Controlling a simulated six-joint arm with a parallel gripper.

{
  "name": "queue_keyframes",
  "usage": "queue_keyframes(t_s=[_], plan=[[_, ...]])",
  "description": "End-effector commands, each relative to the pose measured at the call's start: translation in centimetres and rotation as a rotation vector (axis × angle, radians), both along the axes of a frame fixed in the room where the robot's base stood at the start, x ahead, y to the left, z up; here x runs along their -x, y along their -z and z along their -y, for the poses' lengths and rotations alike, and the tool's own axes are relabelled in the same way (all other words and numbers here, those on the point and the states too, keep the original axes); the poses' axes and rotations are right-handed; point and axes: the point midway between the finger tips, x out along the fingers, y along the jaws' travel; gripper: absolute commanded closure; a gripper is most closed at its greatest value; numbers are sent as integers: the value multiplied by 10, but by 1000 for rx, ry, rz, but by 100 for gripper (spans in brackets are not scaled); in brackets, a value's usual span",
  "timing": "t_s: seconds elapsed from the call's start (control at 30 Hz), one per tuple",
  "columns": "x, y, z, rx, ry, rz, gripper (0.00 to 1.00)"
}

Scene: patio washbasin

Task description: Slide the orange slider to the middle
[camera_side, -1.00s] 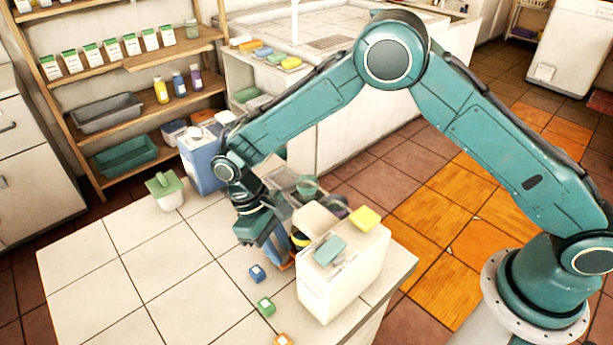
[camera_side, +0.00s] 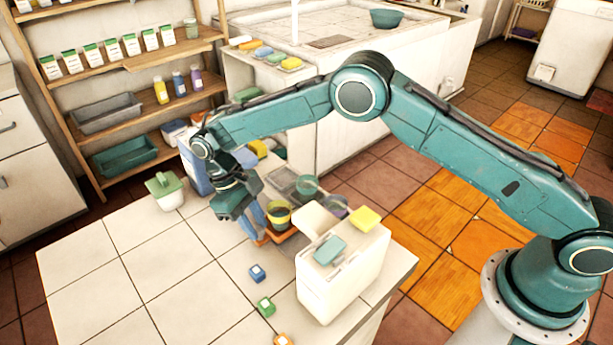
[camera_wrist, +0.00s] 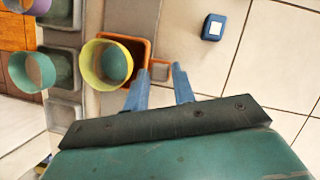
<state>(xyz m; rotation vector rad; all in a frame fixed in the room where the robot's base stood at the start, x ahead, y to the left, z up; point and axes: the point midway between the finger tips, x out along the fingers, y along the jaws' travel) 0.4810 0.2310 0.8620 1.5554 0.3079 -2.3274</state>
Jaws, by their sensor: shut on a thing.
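The orange slider (camera_wrist: 147,48) is a shallow orange tray with a small tab on its near side. It sits on a grey strip, and a yellow cup (camera_wrist: 97,63) with a teal inside stands on it. In the side view the slider (camera_side: 263,240) shows low behind my gripper, with the yellow cup (camera_side: 279,222) on top. My gripper (camera_wrist: 159,73) has its blue fingers on both sides of the tab and is shut on it. In the side view my gripper (camera_side: 252,218) partly hides the slider.
A white box (camera_side: 342,275) with sponges on it stands just right of the slider. A blue box (camera_side: 193,165) stands behind my gripper. Small blue (camera_side: 257,273), green (camera_side: 265,306) and orange (camera_side: 283,340) blocks mark the front tiles.

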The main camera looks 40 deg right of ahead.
Motion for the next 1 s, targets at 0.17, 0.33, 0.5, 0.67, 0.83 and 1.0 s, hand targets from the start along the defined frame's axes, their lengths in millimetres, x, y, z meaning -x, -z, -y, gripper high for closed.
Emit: queue_keyframes(t_s=[0.17,0.33,0.5,0.67,0.83,1.0], plan=[[-14,0,1,0,0,-3,100],[-25,0,2,0,-1,-3,100],[-28,-1,2,0,-1,-3,100],[-29,-1,2,0,-1,-3,100],[-29,-1,2,0,-1,-3,66],[-28,0,2,0,-1,-2,66]])
